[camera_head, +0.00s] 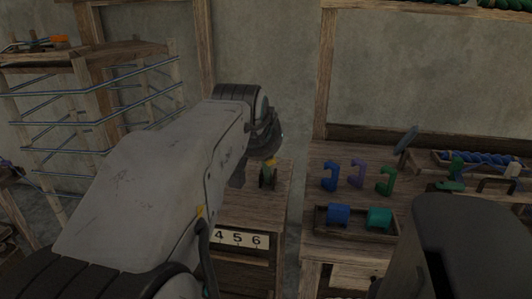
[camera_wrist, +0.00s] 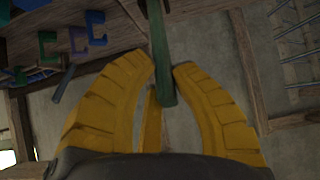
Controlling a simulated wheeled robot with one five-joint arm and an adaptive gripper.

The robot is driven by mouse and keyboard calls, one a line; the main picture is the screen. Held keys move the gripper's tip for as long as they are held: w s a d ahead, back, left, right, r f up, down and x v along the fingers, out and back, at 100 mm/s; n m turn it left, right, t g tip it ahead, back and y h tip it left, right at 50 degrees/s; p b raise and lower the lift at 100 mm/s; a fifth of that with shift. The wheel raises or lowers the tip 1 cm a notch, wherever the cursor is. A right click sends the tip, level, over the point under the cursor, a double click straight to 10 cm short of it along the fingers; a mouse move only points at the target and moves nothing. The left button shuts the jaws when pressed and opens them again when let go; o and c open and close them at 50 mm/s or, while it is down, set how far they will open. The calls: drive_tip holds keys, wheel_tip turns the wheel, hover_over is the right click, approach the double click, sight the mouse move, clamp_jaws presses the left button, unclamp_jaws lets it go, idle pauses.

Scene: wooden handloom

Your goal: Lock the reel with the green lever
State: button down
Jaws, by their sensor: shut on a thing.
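The green lever (camera_wrist: 158,40) is a straight bar that runs down from the top edge of the wrist view. Its end lies between the yellow fingers of my gripper (camera_wrist: 163,72), which is shut on it. In the head view a green upright piece (camera_head: 266,177), apparently the same lever, stands on the wooden cabinet top beyond my arm. A bit of yellow fingertip (camera_head: 271,162) shows at its upper end. The rest of my gripper is hidden behind my wrist there. I cannot make out the reel.
A workbench (camera_head: 320,155) at the right holds blue, purple and green hook-shaped pieces and a tray (camera_head: 357,233) with blue and teal blocks. A wooden rack with blue threads (camera_head: 90,120) stands at the left. A 4-5-6 number plate (camera_head: 240,239) is on the cabinet's front.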

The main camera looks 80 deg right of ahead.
drive_tip(key=shift+f, duration=0.2)
drive_tip(key=c, duration=1)
unclamp_jaws()
drive_tip(key=shift+a+r, duration=0.1)
drive_tip(key=v, duration=1.2)
